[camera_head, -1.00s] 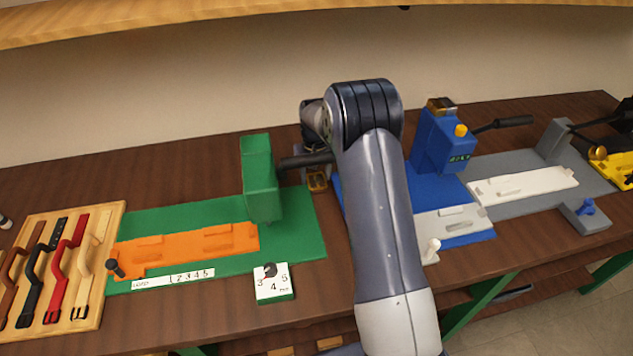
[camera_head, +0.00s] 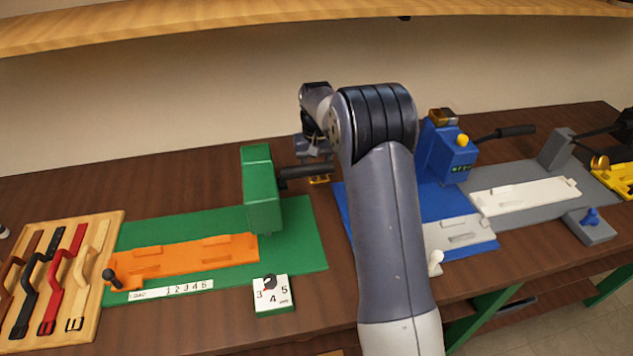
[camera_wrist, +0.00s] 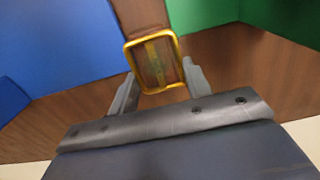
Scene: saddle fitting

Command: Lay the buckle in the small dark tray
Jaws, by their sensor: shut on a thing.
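I cannot make out the small dark tray in either view. My own arm hides part of the bench.
A green press (camera_head: 262,190) stands left of the gripper, its black lever (camera_head: 305,171) reaching close to it. A blue press (camera_head: 442,150) stands to the right. A wooden board (camera_head: 90,310) with several straps lies at left. Bare brown bench lies behind the green mat.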

